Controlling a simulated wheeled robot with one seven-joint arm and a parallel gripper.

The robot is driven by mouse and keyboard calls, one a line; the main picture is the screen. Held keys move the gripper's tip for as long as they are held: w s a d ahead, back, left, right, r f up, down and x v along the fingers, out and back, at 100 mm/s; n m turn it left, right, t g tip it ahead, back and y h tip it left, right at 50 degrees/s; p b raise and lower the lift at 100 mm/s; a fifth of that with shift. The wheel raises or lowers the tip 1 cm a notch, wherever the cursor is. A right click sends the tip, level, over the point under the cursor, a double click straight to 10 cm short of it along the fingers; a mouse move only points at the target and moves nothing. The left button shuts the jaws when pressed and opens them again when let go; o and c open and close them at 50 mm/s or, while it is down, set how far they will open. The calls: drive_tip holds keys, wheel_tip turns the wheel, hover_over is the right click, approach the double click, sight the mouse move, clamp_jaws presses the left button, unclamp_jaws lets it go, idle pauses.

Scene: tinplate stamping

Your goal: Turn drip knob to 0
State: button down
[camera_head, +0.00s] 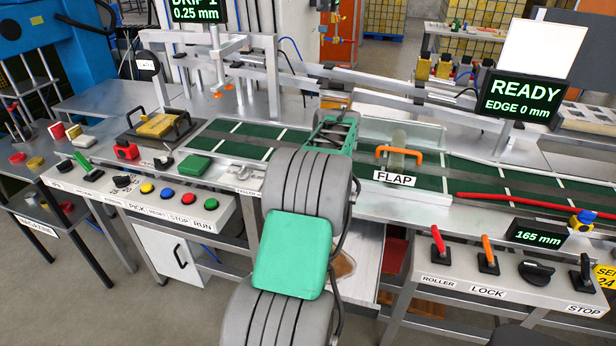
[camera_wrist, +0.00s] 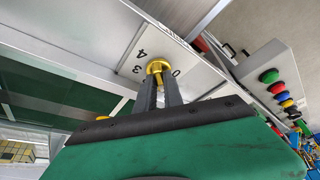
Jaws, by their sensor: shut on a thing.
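The drip knob (camera_wrist: 157,66) is a small yellow knob on a pale dial plate (camera_wrist: 172,45) in the wrist view. Dial digits 4, 3 and 0 show around it; others are partly hidden by the fingers. My gripper (camera_wrist: 159,76), with two dark fingers on a green hand, is shut on the knob. The knob's pointer direction cannot be made out. In the head view, a display (camera_head: 194,12) at the top reads DRIP 1, 0.25 mm. My arm hides the knob and fingertips in that view.
Green belts (camera_head: 235,145) run across the bench, with a frame and rails above. A button panel (camera_head: 165,205) is at left and a lever panel (camera_head: 505,275) at right. The orange-handled flap (camera_head: 399,155) stands right of my arm. A screen (camera_head: 525,95) reads READY, EDGE 0 mm.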

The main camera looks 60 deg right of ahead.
drive_tip(key=n+p, duration=0.1)
drive_tip(key=n, duration=0.1)
drive_tip(key=n+y+p, duration=0.1)
drive_tip(key=p, duration=0.1)
drive_tip(key=n+y+p, duration=0.1)
drive_tip(key=n, duration=0.1)
drive_tip(key=shift+s+d+r+n+t+p, duration=0.1)
drive_tip(key=shift+d+r+n+t+p, duration=0.05)
drive_tip(key=shift+r+n+t+p, duration=0.2)
drive_tip(key=n+y+p, duration=0.1)
drive_tip(key=n+p, duration=0.2)
drive_tip(key=p, duration=0.1)
drive_tip(key=shift+d+f, duration=0.1)
drive_tip(key=shift+f+n+y+p, duration=0.15)
drive_tip(key=shift+n+y+p, duration=0.25)
drive_tip(key=shift+n+p, duration=0.55)
drive_tip(key=shift+f, duration=0.1)
drive_tip(key=c, duration=1.5)
unclamp_jaws()
drive_tip(key=shift+o, duration=0.2)
